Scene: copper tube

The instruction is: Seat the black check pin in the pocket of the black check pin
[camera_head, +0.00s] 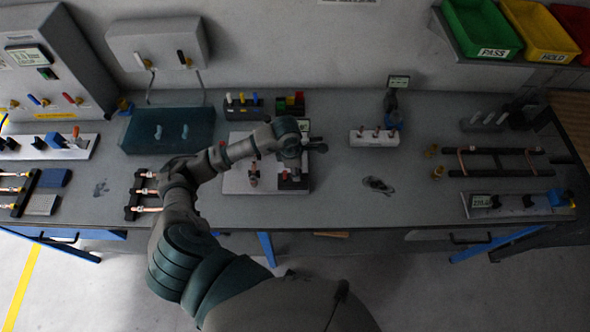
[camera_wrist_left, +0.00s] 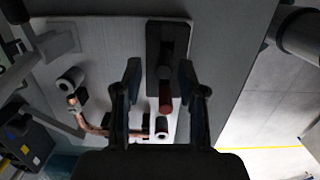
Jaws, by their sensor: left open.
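My left gripper (camera_wrist_left: 160,72) is open, its two fingers apart over a black block (camera_wrist_left: 157,50) on a pale plate (camera_wrist_left: 110,35). Between the fingers, a dark upright cylinder with a reddish end (camera_wrist_left: 165,92) stands at the block; I cannot tell whether it is the black check pin. Its pocket cannot be made out. In the head view my left arm reaches over the pale plate (camera_head: 236,181), and the black block (camera_head: 293,181) shows below the wrist. A bent copper tube (camera_wrist_left: 86,125) lies on the plate beside the left finger. My right gripper is not in view.
A rack of coloured pins (camera_head: 243,106) and a box of coloured pieces (camera_head: 291,106) stand behind the plate. A white block (camera_head: 374,139) with reddish pins is to the right. A black rack with copper tubes (camera_head: 497,162) stands farther right.

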